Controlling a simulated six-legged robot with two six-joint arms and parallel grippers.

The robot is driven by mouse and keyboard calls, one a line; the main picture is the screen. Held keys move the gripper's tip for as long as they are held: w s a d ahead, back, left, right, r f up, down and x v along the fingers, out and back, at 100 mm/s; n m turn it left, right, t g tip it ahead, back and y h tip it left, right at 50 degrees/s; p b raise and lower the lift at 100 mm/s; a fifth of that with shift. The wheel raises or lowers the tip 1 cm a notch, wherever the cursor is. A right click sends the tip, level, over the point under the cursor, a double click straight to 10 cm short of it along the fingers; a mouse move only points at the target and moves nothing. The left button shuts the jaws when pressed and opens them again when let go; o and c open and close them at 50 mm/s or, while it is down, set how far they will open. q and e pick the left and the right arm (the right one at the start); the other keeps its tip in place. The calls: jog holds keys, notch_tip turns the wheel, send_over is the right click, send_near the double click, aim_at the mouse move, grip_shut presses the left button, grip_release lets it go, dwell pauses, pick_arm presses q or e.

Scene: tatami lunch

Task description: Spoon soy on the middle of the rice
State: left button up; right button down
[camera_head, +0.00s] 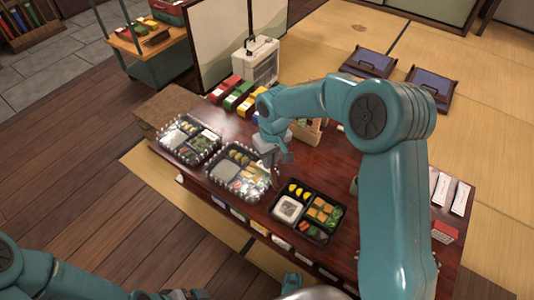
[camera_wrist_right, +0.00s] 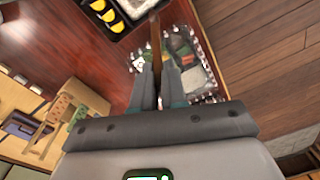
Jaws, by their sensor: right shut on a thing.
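The open black bento box (camera_head: 327,237) is the rightmost of the lunch boxes near the table's front edge. Its rice (camera_head: 288,207) is a white block with a dark speckled patch, in the left compartment; the rice also shows at the top of the wrist view (camera_wrist_right: 136,7). My right gripper (camera_head: 272,160) is above the table by the middle box. It is shut on a thin brown spoon handle (camera_wrist_right: 156,45); the spoon's bowl is not clear. I cannot make out any soy.
Two boxes that look clear-lidded, the middle one (camera_head: 268,190) and the left one (camera_head: 160,146), stand left of the open box. Coloured cartons (camera_head: 240,95) and a pale case (camera_head: 262,62) stand at the back. My right arm hides much of the table's right half.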

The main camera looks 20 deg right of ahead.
aim_at(273, 171)
jog(key=shift+s+d+f+b, duration=0.1)
jog(key=shift+f+b, duration=0.05)
jog(key=shift+f, duration=0.4)
jog(key=shift+d+f+b, duration=0.1)
jog(key=shift+f+b, duration=0.05)
jog(key=shift+f, duration=0.4)
jog(key=f+b, duration=0.2)
jog(key=f, duration=0.1)
jog(key=shift+s+d, duration=0.1)
jog(key=shift+s, duration=0.25)
notch_tip(273, 171, down, 3)
jog(key=b, duration=0.2)
jog(key=shift+w+f+b, duration=0.1)
jog(key=shift+f+b, duration=0.05)
jog(key=shift+b, duration=0.25)
jog(key=shift+f+b, duration=0.6)
jog(key=shift+f, duration=0.4)
jog(key=shift+d, duration=0.1)
